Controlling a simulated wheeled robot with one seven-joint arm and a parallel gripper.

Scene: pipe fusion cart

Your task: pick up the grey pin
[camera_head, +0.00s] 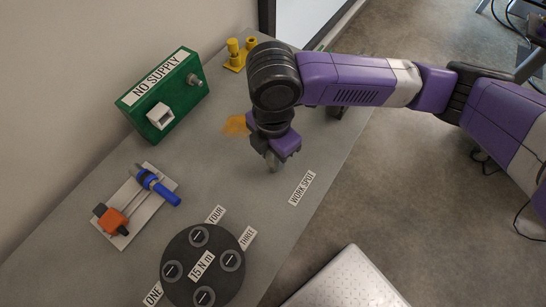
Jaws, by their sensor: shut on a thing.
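My gripper (273,158) is low over the grey bench top, left of the "WORK SPOT" label (302,188). It points down and is shut on a small grey piece, which I take to be the grey pin (272,165). Only a short part of the piece shows below the fingers; the rest is hidden by my gripper and wrist. I cannot tell whether it touches the bench.
A green "NO SUPPLY" box (183,108) and a yellow fitting (238,55) stand at the back. A white board (127,228) holds orange and blue tools. A dark "15 N m" disc (179,250) lies in front. Bench between is clear.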

